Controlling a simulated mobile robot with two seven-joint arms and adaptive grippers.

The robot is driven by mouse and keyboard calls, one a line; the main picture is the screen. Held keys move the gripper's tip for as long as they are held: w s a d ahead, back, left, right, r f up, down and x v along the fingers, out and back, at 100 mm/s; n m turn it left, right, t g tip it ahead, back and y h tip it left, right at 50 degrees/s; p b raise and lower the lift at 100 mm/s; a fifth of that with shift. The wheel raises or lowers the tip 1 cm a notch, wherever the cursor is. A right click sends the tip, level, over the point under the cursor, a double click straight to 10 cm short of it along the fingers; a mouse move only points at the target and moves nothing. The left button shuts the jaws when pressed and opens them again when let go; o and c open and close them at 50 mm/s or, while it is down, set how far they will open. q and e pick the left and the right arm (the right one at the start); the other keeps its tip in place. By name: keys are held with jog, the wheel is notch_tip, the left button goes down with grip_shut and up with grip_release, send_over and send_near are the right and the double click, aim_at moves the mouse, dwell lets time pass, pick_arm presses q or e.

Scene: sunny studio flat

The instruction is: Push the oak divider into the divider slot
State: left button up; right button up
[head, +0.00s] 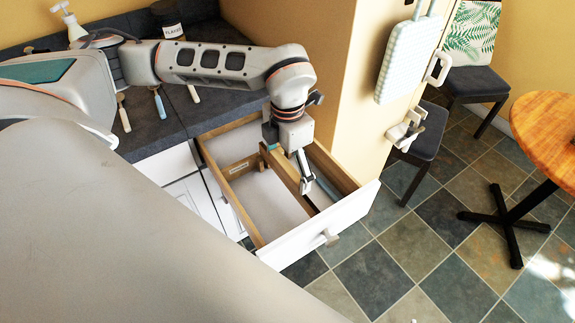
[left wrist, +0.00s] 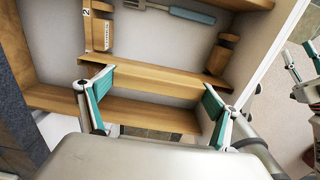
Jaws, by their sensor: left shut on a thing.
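The oak divider (head: 290,179) is a narrow wooden board running lengthwise inside the open drawer. It also shows in the left wrist view (left wrist: 158,80), passing between my fingers. My left gripper (head: 290,162) is over the drawer and shut on the divider, its two teal-padded fingers (left wrist: 158,88) far apart along the board. Small wooden blocks, one labelled (left wrist: 98,32) and one plain (left wrist: 222,55), stand in the drawer close to the board. I cannot tell whether the divider is seated in a slot. My right gripper (left wrist: 302,58) shows at the right edge of the left wrist view, its fingers apart.
The drawer (head: 333,226) has oak sides and a white front with a knob. A blue-handled utensil (left wrist: 190,14) lies in it. Dark worktop (head: 150,125) with utensils and bottles is at left. A tall beige panel (head: 345,90) rises just right of the drawer. A round table (head: 548,130) stands farther right.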

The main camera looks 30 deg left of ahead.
aim_at(287, 182)
pick_arm(q)
jog(key=shift+f+b, duration=0.95)
jog(key=shift+f, duration=1.05)
dwell(0.9)
jog(key=shift+f, duration=0.8)
dwell(1.4)
jog(key=shift+f, duration=0.15)
dwell(0.5)
jog(key=o, duration=0.9)
jog(key=shift+r+p, duration=1.2)
jog(key=shift+r, duration=0.65)
jog(key=shift+r+p, duration=1.2)
jog(key=shift+r, duration=0.55)
